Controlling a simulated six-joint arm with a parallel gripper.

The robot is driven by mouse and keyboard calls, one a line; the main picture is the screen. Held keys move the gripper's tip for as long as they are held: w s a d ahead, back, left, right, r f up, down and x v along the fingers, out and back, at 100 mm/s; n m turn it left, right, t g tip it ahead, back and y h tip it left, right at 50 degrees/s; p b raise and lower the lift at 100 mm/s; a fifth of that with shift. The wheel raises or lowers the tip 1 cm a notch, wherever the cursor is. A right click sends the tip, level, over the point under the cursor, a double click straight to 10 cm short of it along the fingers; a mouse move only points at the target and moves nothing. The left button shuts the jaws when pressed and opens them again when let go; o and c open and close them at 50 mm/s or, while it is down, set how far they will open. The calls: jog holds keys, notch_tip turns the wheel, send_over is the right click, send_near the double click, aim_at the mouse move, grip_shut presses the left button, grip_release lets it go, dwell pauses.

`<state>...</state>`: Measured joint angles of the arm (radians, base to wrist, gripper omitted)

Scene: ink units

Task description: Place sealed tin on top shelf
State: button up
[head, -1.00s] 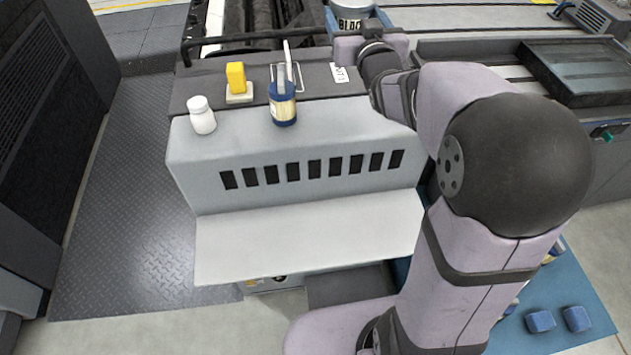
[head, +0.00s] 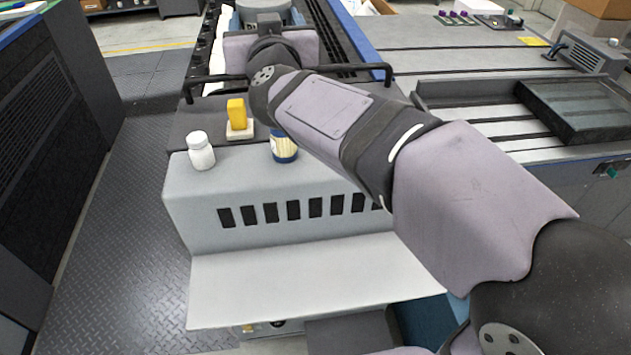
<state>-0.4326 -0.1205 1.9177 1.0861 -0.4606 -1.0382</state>
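My arm (head: 325,110) reaches away over the console toward the top of the picture. Its wrist end (head: 270,45) is at the press behind the console. My gripper's fingers are hidden or out of frame. No tin marked BLACK can be made out now; that area is covered by my wrist. A small blue can with a cream label (head: 285,150) stands on the console, partly hidden behind my arm. No top shelf can be made out.
On the console (head: 260,182) stand a white bottle (head: 200,152) and a yellow block on a pale base (head: 237,113). A dark cabinet (head: 50,140) is at the left. The patterned floor (head: 120,200) between them is clear. A shallow dark tray (head: 580,105) lies on the right-hand bench.

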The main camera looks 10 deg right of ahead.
jog(key=s+a+h+b, duration=0.1)
jog(key=s+a+b, duration=0.1)
jog(key=s+a, duration=0.3)
jog(key=m+h+b, duration=0.3)
jog(key=h+b, duration=0.1)
send_over(246, 292)
notch_tip(246, 292, down, 9)
notch_tip(246, 292, down, 28)
jog(key=shift+r+g, duration=0.25)
jog(key=shift+g, duration=0.05)
jog(key=shift+f, duration=0.1)
jog(key=shift+f+b, duration=0.35)
jog(key=shift+f, duration=4.55)
